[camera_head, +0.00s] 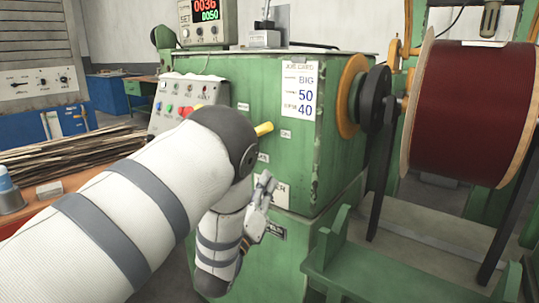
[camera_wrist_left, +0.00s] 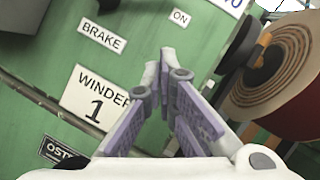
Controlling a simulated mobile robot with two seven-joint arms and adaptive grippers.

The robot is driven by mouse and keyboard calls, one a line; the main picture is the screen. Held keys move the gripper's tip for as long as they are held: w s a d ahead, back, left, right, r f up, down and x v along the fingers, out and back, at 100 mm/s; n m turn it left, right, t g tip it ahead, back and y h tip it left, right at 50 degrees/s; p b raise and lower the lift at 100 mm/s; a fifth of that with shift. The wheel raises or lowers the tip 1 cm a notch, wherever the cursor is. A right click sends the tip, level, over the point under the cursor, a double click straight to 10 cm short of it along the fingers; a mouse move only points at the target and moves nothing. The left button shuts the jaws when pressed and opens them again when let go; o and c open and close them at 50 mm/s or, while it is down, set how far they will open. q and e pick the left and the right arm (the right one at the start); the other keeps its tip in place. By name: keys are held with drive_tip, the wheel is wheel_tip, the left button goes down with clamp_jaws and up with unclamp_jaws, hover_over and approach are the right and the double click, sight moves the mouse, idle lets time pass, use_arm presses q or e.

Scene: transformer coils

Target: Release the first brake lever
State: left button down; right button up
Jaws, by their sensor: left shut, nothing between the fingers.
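A yellow lever end (camera_head: 263,129) sticks out past my left arm on the front of the green winder machine (camera_head: 340,150), near an "ON" label. The rest of this lever is hidden behind my arm. My left gripper (camera_head: 267,182) is below the lever end, apart from it, in front of the "WINDER 1" plate. In the left wrist view the left gripper (camera_wrist_left: 163,70) is shut with nothing between its fingers. The "BRAKE" label (camera_wrist_left: 102,36) and "ON" label (camera_wrist_left: 180,17) show beyond it; no lever shows there. My right gripper is not in view.
A dark red coil spool (camera_head: 470,110) and an orange wheel (camera_head: 352,95) stand at the right of the machine. A control box (camera_head: 175,105) with buttons is at the left. A green frame (camera_head: 335,250) stands low at the right front.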

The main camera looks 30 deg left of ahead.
use_arm(q)
drive_tip(key=x, duration=0.6)
drive_tip(key=shift+d+r, duration=0.1)
drive_tip(key=shift+r, duration=0.2)
drive_tip(key=r, duration=0.1)
drive_tip(key=a+r+p, duration=0.1)
drive_tip(key=r, duration=0.1)
drive_tip(key=shift+s+a, duration=0.15)
drive_tip(key=shift+a, duration=0.05)
drive_tip(key=shift+s+a+r, duration=0.15)
drive_tip(key=shift+a+r, duration=0.15)
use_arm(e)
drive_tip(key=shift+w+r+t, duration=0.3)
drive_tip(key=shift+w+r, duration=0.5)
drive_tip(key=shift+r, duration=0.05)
use_arm(q)
drive_tip(key=shift+f, duration=0.1)
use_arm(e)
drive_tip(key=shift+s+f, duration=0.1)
